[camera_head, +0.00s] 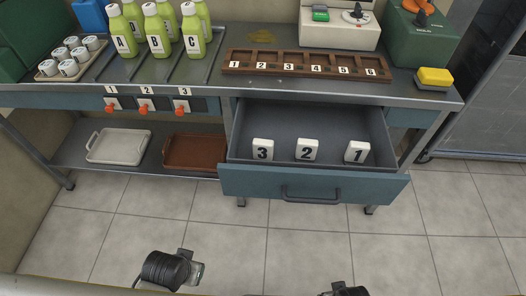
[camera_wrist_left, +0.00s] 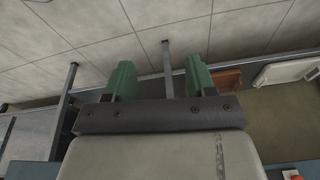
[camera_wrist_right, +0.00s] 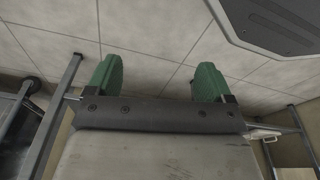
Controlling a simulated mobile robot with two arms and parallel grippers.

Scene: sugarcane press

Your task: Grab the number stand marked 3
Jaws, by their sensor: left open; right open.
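The number stand marked 3 (camera_head: 263,149) is a small white block with a black digit. It stands at the left in the open drawer (camera_head: 300,184). The stand marked 2 (camera_head: 307,149) is in the middle and the stand marked 1 (camera_head: 356,151) at the right. My left gripper shows its two green fingers apart and empty in the left wrist view (camera_wrist_left: 160,80). My right gripper is also open and empty in the right wrist view (camera_wrist_right: 152,80). In the head view both arms are low at the bottom edge, well short of the drawer, and their fingers are hard to make out.
A brown rack with numbered slots (camera_head: 305,65) lies on the counter above the drawer. Green bottles (camera_head: 160,30) and white cups (camera_head: 70,58) stand left. A white tray (camera_head: 118,147) and a brown tray (camera_head: 195,152) lie on the lower shelf. The floor before the drawer is clear.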

